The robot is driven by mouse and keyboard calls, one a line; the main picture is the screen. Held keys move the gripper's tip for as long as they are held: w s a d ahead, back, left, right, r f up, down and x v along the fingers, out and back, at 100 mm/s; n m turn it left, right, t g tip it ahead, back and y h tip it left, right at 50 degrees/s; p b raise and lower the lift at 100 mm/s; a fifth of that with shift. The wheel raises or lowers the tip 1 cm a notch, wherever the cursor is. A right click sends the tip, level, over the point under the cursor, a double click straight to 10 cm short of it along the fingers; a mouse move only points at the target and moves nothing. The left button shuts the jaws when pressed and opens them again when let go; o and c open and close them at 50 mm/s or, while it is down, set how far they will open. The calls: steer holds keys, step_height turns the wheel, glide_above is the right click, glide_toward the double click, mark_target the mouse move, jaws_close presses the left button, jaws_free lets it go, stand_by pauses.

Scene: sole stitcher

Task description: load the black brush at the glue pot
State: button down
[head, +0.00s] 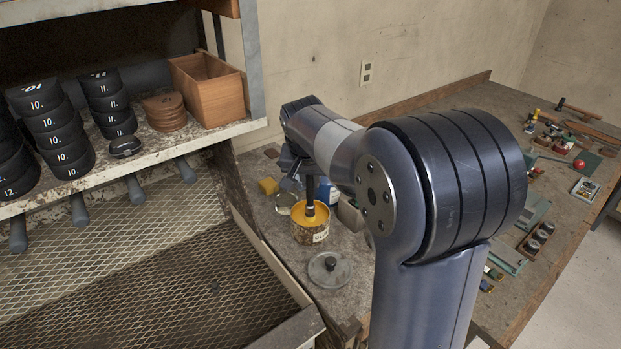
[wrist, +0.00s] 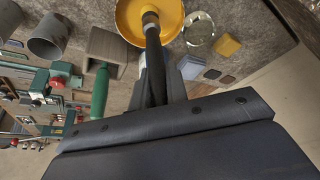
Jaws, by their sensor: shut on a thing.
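The glue pot (head: 311,236) is a tin with a worn label and a yellow open top, standing on the bench below my arm. Its yellow top also shows at the upper edge of the wrist view (wrist: 127,22). My gripper (wrist: 158,92) is shut on the black brush (wrist: 155,62), whose dark handle runs from the jaws to the pot. In the head view the brush (head: 310,192) points down, nearly upright, with its lower end at the yellow opening. I cannot tell how deep the bristles are. The jaws are mostly hidden behind my arm in the head view.
A round lid with a knob (head: 329,269) lies in front of the pot. A yellow sponge (head: 268,186) and a round glass dish (wrist: 199,29) are close by. A green-handled tool (wrist: 100,92) stands by a box. Shelves of black soles (head: 50,125) are at left.

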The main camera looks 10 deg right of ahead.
steer(key=shift+f, duration=0.1)
stand_by(0.3)
steer(key=shift+r+p, duration=2.85)
steer(key=shift+r, duration=0.75)
steer(key=shift+f, duration=0.1)
